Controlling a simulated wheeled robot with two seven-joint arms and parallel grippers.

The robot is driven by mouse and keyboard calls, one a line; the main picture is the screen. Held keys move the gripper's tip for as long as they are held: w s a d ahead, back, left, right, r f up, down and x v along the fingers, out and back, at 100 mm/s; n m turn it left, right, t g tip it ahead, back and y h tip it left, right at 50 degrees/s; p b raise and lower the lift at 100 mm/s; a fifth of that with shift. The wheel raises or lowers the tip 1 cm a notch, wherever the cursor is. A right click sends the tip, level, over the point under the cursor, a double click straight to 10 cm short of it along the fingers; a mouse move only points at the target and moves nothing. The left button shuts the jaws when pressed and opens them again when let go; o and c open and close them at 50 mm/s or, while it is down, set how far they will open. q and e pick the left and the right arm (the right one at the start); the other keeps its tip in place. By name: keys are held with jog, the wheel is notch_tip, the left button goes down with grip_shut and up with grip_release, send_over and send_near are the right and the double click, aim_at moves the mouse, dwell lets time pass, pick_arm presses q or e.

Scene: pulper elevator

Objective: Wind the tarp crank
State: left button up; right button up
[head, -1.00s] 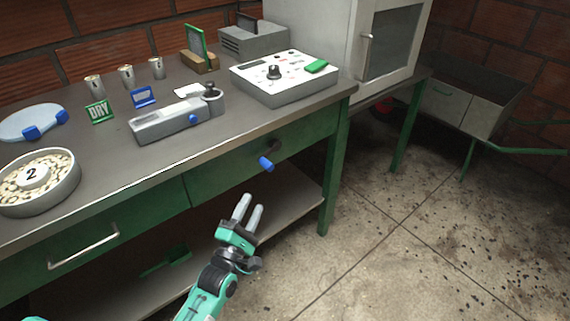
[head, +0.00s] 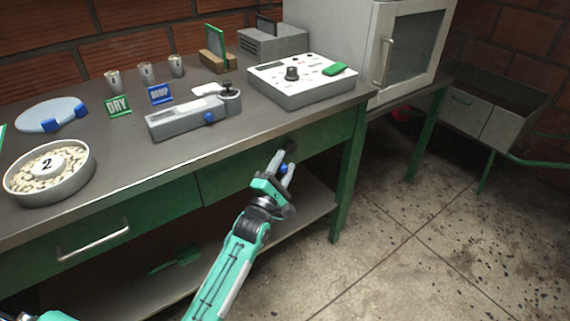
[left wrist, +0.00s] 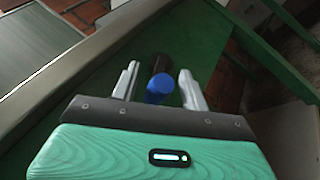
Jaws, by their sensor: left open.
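The crank with its blue handle (head: 284,169) sits on the green front of the bench, toward the right end. My left gripper (head: 283,162) is open at the crank, with its fingers on either side of the blue handle. In the left wrist view the blue handle (left wrist: 159,88) shows end-on between the two fingers (left wrist: 158,85), with visible gaps to both. The dark crank hub (head: 290,144) lies just beyond the fingertips. The rest of the crank is partly hidden by the fingers. My right gripper does not show.
The green bench (head: 150,199) has a drawer handle (head: 92,240) at left and a lower shelf below. On top are a bean dish (head: 22,184), a grey device (head: 180,121) and a control box (head: 310,88). Open floor (head: 400,270) lies to the right.

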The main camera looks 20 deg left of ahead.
pick_arm(q)
jog(key=shift+w+d+r, duration=0.1)
jog(key=shift+w+r, duration=0.1)
jog(key=shift+w, duration=0.3)
grip_shut()
jog(key=shift+p, duration=0.3)
dwell(0.7)
